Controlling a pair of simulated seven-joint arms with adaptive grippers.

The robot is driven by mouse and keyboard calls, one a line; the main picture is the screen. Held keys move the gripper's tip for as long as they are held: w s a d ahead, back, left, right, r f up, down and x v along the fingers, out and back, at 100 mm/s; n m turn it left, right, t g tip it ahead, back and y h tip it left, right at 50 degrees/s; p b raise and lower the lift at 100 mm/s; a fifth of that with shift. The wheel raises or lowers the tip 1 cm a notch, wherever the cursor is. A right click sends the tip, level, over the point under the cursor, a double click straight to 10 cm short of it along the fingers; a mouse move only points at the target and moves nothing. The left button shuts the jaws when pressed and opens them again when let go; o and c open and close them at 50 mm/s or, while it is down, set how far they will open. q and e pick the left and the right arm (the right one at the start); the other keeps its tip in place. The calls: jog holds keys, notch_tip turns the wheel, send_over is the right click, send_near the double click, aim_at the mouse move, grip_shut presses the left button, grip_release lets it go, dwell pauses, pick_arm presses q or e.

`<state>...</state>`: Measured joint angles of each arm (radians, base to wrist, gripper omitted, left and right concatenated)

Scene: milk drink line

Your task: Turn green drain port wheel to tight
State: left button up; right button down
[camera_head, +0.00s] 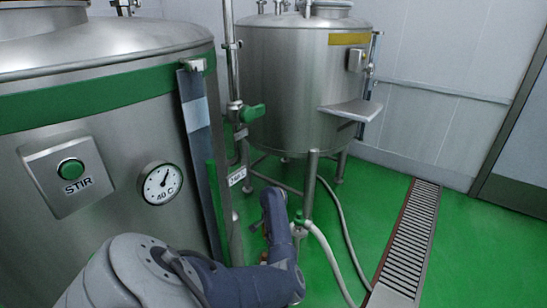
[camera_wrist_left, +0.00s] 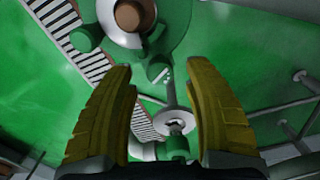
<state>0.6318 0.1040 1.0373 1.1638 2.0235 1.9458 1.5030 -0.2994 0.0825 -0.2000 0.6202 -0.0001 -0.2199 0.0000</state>
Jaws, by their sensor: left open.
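In the left wrist view, a green rounded part (camera_wrist_left: 180,32) with a pale metal ring and a brown centre sits at the top, cut by the frame edge; it looks like the drain port wheel. My left gripper (camera_wrist_left: 162,76) is open, its two yellow-brown fingers apart with nothing held between them. The green part lies beyond the fingertips, apart from them. In the head view, my left arm reaches down beside the large tank (camera_head: 115,130); its fingers and the wheel cannot be made out there. My right gripper is not in view.
A second steel tank (camera_head: 290,85) stands on legs behind. A green-handled valve (camera_head: 253,113) is on a vertical pipe. A pale hose (camera_head: 325,250) runs over the green floor, near a floor drain grate (camera_head: 405,240). The large tank has a green STIR button (camera_head: 70,169) and a gauge (camera_head: 160,184).

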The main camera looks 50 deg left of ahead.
pick_arm(q)
jog(key=shift+f, duration=0.9)
jog(key=shift+c, duration=0.4)
grip_shut()
